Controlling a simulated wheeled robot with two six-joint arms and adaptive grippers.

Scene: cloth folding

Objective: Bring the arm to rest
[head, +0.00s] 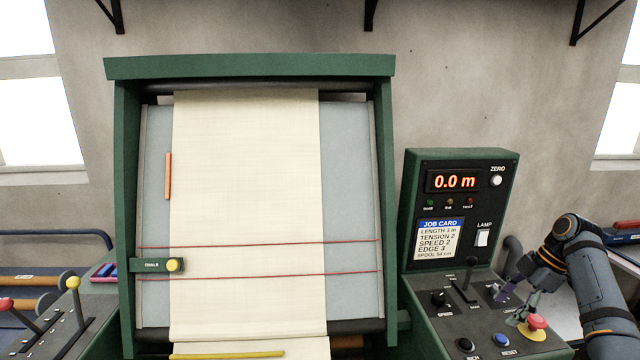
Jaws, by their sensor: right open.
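My right arm (590,285) comes in from the right edge in the head view. My right gripper (516,298) points down and left over the control console (425,310), close to a small lever plate and the red mushroom button (537,322). Its jaws are open, and I see nothing held between them. Whether a fingertip touches the console cannot be told. My left arm and gripper are not in view.
A green-framed machine (127,200) with a cream cloth (245,200) fills the middle. The console has a black lever (466,280), knobs, and a panel (460,180) reading 0.0 m. Yellow- and red-knobbed levers (76,300) stand at left. A side table (625,258) lies behind my arm.

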